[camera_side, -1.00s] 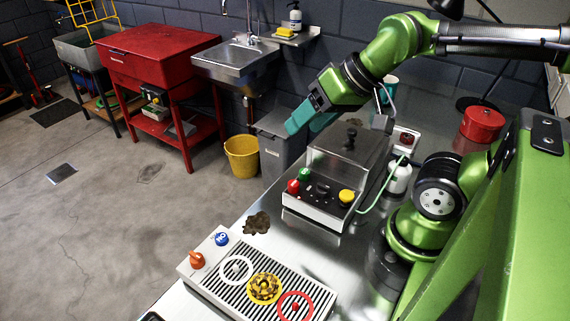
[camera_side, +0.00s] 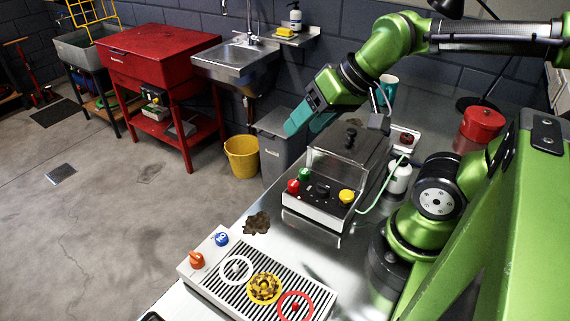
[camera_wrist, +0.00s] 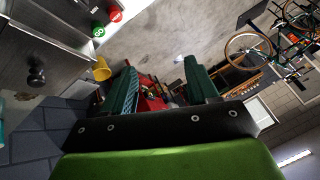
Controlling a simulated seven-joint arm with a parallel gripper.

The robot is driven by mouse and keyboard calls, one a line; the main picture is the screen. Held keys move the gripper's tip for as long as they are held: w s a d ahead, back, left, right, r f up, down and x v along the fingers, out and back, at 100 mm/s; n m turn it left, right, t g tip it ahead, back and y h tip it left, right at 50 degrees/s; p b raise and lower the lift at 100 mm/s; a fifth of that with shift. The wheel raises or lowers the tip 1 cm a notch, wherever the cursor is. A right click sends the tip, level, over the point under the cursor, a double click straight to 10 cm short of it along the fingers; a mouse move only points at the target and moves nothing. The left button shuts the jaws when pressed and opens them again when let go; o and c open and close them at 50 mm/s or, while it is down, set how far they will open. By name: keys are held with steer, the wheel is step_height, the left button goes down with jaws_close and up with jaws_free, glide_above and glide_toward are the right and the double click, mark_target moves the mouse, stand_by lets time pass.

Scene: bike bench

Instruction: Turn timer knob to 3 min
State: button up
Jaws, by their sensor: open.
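My gripper (camera_side: 306,121) has teal fingers and is open and empty. It hangs in the air behind and left of a metal box with a clear lid (camera_side: 345,152). The box's front panel carries a red knob (camera_side: 293,187), a green knob (camera_side: 304,174), a black dial (camera_side: 322,190) and a yellow knob (camera_side: 346,196). A small unit with a dark red knob (camera_side: 406,138) stands behind it. I cannot read which one is the timer. In the wrist view my open fingers (camera_wrist: 162,84) point away from the box; the green knob (camera_wrist: 97,29) and red knob (camera_wrist: 116,14) show at the upper left.
A slatted tray (camera_side: 215,282) with an orange knob (camera_side: 197,260) and a blue knob (camera_side: 221,239) lies at the front. A white bottle with a green hose (camera_side: 398,178) stands right of the box. A red canister (camera_side: 482,124) stands at the back right.

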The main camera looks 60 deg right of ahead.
mark_target(324, 185)
steer(key=s+d+f+n+g+h, duration=0.2)
steer(key=d+n+g, duration=0.25)
steer(key=g, duration=0.25)
steer(key=f, duration=1.6)
steer(key=shift+w+d+f, duration=0.2)
steer(key=shift+d+f, duration=0.05)
steer(key=shift+d, duration=0.1)
steer(key=c, duration=1)
steer(key=shift+c, duration=0.2)
